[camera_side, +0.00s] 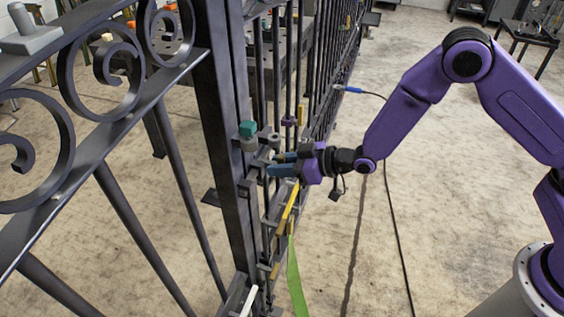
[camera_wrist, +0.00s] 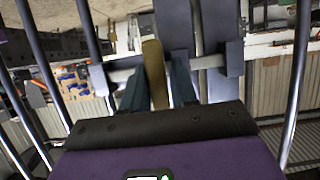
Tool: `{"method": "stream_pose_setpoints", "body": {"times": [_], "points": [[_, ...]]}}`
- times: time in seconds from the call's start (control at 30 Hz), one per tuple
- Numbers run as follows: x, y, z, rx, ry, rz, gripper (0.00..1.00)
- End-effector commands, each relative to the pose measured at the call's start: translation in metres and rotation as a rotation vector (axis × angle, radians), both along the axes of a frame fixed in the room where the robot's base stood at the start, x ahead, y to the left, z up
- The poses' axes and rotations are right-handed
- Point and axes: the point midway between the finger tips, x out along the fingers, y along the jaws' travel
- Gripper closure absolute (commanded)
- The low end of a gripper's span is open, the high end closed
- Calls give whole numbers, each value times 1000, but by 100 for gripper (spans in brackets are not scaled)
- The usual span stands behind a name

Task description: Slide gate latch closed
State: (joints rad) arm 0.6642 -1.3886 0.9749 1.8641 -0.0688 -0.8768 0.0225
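The dark metal gate (camera_side: 225,130) fills the left half of the side view. My gripper (camera_side: 272,164) is at its upright post, with its blue fingers pointing left at the latch area. In the wrist view, a grey horizontal latch bar (camera_wrist: 124,74) runs between a small grey block (camera_wrist: 98,79) on the left and a bracket (camera_wrist: 235,58) on the right. A brass-coloured latch handle (camera_wrist: 154,68) stands up between the two dark teal fingers of my gripper (camera_wrist: 158,72). The fingers are close on both sides of it; whether both touch it is unclear.
Upright gate bars (camera_wrist: 296,80) stand on both sides of my gripper. A teal-topped fitting (camera_side: 248,130) sits just above it on the post. A yellow bar (camera_side: 287,207) and a green strap (camera_side: 295,275) are below. Open floor (camera_side: 440,215) lies to the right.

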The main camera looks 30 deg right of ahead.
Motion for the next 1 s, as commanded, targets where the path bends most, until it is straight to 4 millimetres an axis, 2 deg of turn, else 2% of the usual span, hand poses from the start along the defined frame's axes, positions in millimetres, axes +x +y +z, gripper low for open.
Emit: {"method": "stream_pose_setpoints", "body": {"times": [0.07,0.47,0.67,1.0], "points": [[-5,6,0,-1,0,16,55],[-5,-1,2,-1,0,7,55],[-20,-17,11,-1,0,6,55],[-60,-56,34,-1,0,7,55]]}}
